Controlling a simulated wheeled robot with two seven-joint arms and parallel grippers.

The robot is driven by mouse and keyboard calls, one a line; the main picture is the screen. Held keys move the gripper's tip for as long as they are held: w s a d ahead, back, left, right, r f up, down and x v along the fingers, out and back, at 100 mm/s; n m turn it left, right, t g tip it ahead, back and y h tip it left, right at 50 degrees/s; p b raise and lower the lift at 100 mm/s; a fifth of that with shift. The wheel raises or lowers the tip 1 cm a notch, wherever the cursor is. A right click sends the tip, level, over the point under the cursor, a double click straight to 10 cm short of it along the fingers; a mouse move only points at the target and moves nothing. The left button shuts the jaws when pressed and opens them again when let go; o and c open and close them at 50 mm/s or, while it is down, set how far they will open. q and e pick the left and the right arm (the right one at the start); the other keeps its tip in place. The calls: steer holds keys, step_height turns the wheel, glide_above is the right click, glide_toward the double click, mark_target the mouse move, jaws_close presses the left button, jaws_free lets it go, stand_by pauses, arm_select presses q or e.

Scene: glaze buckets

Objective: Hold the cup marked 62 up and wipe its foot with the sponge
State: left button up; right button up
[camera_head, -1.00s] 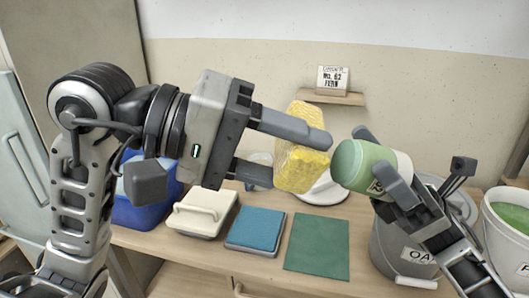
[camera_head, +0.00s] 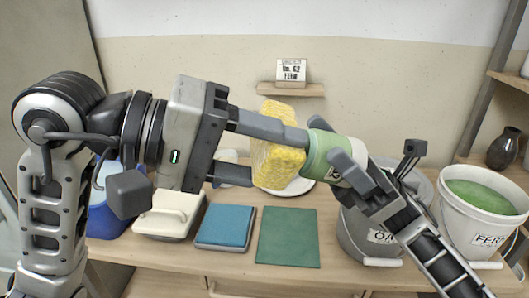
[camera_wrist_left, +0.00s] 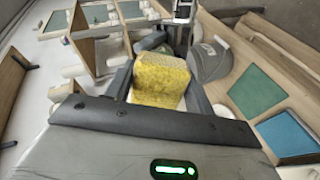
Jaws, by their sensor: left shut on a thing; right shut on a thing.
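My left gripper (camera_head: 272,155) is shut on the yellow sponge (camera_head: 278,165), which also shows between its fingers in the left wrist view (camera_wrist_left: 160,82). My right gripper (camera_head: 331,144) is shut on the green and white cup (camera_head: 322,151), held tilted above the table with its green end towards the sponge. The sponge's right face meets or nearly meets that end; firm contact is hard to tell. Dark marking on the cup's pale side is partly hidden by a finger, so its number is not readable.
A card reading No. 62 FERN (camera_head: 291,71) stands on a small wall shelf (camera_head: 290,90). On the table are a blue pad (camera_head: 223,226), a green mat (camera_head: 288,238), a lidded white box (camera_head: 168,214) and a grey bucket (camera_head: 355,235). A white FERN bucket (camera_head: 456,222) of green glaze stands right.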

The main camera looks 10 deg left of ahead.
arm_select(q)
steer(key=shift+w+d+f, duration=0.15)
steer(key=shift+d+f, duration=0.1)
steer(key=shift+d, duration=0.3)
stand_by(1.6)
steer(key=shift+d+r, duration=0.25)
steer(key=shift+r, duration=0.7)
steer(key=shift+a+f, duration=0.35)
steer(key=shift+f, duration=0.55)
steer(key=shift+a+f, duration=0.35)
steer(key=shift+f, duration=0.55)
steer(key=shift+w+d+r, duration=0.1)
steer(key=shift+d+r, duration=0.15)
steer(key=shift+r, duration=0.35)
steer(key=shift+s+d+r, duration=0.1)
steer(key=shift+d+r, duration=0.2)
steer(key=shift+r, duration=0.3)
steer(key=shift+w+d+r, duration=0.1)
steer(key=shift+d+r, duration=0.15)
steer(key=shift+r, duration=0.35)
steer(key=shift+s+a+f, duration=0.1)
steer(key=shift+a+f, duration=0.15)
steer(key=shift+f, duration=0.35)
steer(key=shift+s+a+f, duration=0.1)
steer(key=shift+a+f, duration=0.2)
steer(key=shift+f, duration=0.35)
steer(key=shift+s+a+f, duration=0.1)
steer(key=shift+a+f, duration=0.15)
steer(key=shift+f, duration=0.35)
steer(key=shift+w, duration=0.1)
